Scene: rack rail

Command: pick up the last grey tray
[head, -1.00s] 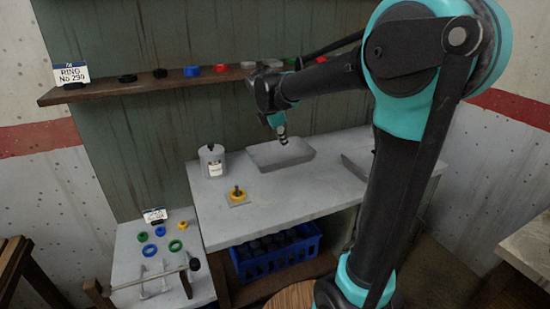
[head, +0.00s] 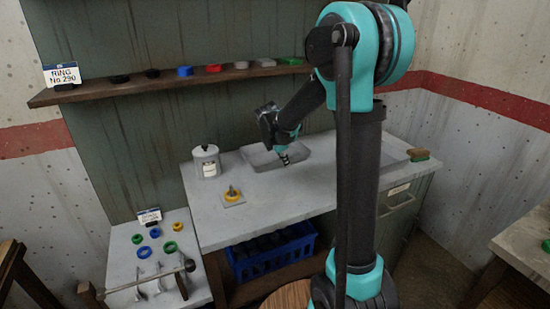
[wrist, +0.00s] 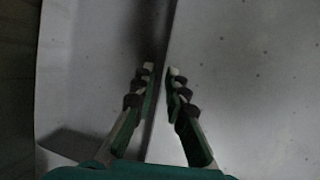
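A shallow grey tray (head: 256,159) lies on the bench against the back panel. My gripper (head: 285,159) points down at its front right side in the head view. In the wrist view my gripper (wrist: 161,72) has its two fingers apart, with a narrow gap between them. The tray (wrist: 85,60) fills the left side there, and its edge runs between the fingers. I cannot tell how high the fingertips are above the edge. My arm hides part of the tray's back right in the head view.
A lidded white canister (head: 206,162) and a yellow ring on a peg plate (head: 233,196) stand left on the bench. Another grey flat-edged shape (head: 392,158) lies right, partly behind my arm. A shelf (head: 120,90) with small coloured pieces runs above. A blue crate (head: 272,255) sits below.

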